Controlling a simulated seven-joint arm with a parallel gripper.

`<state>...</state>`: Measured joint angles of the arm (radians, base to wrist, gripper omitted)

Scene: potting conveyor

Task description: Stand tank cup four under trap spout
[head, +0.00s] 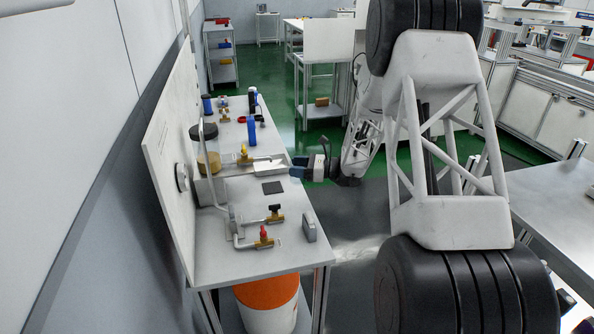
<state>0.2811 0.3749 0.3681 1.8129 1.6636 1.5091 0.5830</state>
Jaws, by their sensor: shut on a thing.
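My gripper (293,168) reaches in from the right over the bench, at the right end of a pale shallow tray-like piece (268,167). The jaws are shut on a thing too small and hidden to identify. I cannot make out which thing is tank cup four. Red-handled (264,232) and black-handled (275,210) brass valves sit on pipes at the near part of the bench. A yellow-handled brass valve (244,153) is behind the tray-like piece. I cannot tell which outlet is the trap spout.
The white bench (260,257) holds a dark flat square (273,187), a grey block (309,228), a tan round piece (208,163) and a blue bottle (252,132). Several small items stand farther back. An upright panel (172,150) closes the left side. An orange-topped bucket (267,292) stands below.

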